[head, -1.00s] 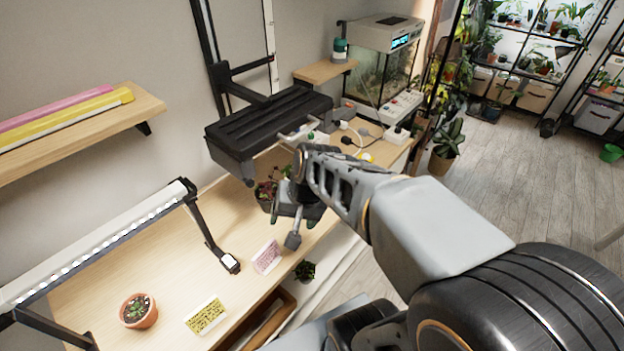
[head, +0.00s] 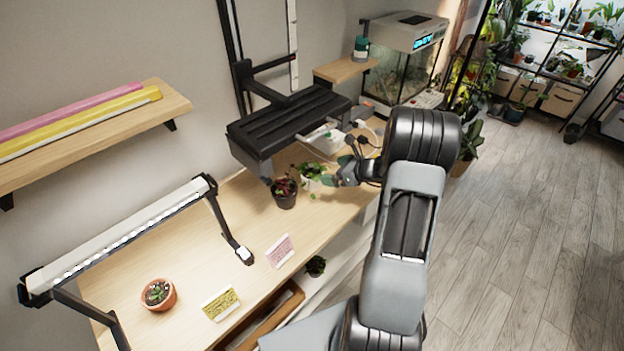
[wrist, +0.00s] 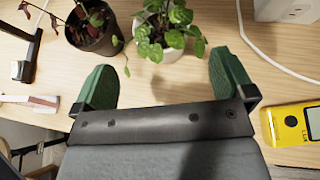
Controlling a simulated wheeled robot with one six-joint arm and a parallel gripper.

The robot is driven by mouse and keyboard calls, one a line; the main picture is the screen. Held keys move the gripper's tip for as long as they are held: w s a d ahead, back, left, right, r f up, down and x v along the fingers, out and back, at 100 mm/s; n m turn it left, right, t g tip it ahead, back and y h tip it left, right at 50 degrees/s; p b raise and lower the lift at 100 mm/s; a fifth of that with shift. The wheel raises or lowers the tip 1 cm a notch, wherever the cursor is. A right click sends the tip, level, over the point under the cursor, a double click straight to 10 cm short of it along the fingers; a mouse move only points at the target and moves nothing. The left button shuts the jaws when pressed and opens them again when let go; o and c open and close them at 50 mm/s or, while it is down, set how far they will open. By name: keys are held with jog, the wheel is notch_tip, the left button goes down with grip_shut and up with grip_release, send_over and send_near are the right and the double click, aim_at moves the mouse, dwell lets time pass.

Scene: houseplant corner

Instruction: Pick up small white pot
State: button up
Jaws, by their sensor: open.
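The small white pot (wrist: 168,55) holds a leafy green plant and stands upright on the wooden table. It also shows in the head view (head: 309,185), partly hidden by its leaves. My gripper (wrist: 164,76) is open and empty, its two green fingers spread wide. In the wrist view the pot stands just beyond the fingertips, between their lines and apart from both. In the head view my gripper (head: 343,173) is just right of the pot.
A dark pot (wrist: 98,43) with a reddish plant stands left of the white pot, close to the left finger. A yellow meter (wrist: 297,125) lies right of my gripper. A white cable (wrist: 262,52) runs past the right finger. A black lamp (head: 285,120) hangs above the table.

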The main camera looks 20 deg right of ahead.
aim_at(306, 172)
jog(key=shift+p+x, duration=0.9)
jog(key=shift+x, duration=4.5)
jog(key=shift+s+f, duration=0.1)
jog(key=shift+f, duration=0.05)
jog(key=shift+c, duration=0.2)
jog(key=c, duration=0.8)
jog(key=shift+c, duration=0.2)
